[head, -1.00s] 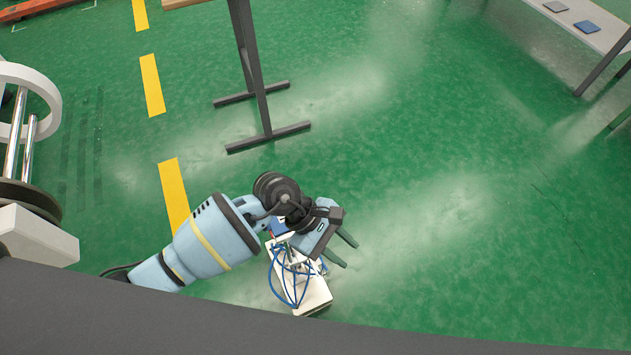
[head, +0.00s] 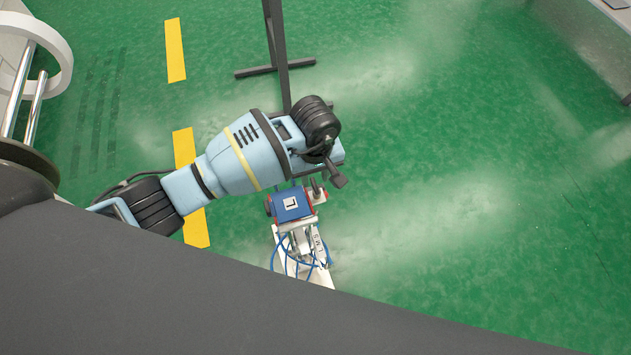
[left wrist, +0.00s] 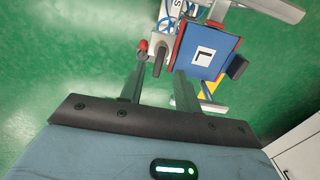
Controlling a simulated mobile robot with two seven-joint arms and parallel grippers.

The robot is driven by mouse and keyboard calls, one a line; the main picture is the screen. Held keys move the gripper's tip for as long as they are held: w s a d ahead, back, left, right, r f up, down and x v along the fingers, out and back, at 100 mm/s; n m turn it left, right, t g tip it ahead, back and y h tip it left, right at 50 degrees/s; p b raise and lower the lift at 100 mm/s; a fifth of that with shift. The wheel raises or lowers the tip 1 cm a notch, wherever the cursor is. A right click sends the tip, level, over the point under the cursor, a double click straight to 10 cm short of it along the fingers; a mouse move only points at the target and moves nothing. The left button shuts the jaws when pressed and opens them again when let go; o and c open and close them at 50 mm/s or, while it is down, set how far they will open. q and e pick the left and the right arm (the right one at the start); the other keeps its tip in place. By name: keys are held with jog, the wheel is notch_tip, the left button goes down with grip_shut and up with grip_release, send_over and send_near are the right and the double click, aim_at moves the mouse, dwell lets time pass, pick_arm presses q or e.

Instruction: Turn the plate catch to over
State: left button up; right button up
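A blue plate marked with a white L square (head: 291,204) sits on a pale fixture with blue hoses, below my left forearm in the head view. The plate also shows in the left wrist view (left wrist: 205,55). Beside it is a small pale bracket with a dark peg-like lever (left wrist: 160,52), probably the plate catch, and a red knob close by. My left gripper (left wrist: 160,75) is open, its two fingers apart and pointing at the bracket, with the lever's end seen between the tips. Contact cannot be told. In the head view my arm hides the fingers. My right gripper is out of view.
A dark stand leg (head: 278,50) with a foot bar rises behind the arm. A white ring machine with chrome rods (head: 35,105) is at the left. A pale cabinet (left wrist: 300,150) is at the lower right of the wrist view. Green floor to the right is clear.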

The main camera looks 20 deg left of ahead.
aim_at(315, 186)
pick_arm(q)
jog(key=shift+f+b, duration=0.35)
jog(key=shift+f, duration=1.65)
jog(key=shift+c, duration=0.3)
grip_shut()
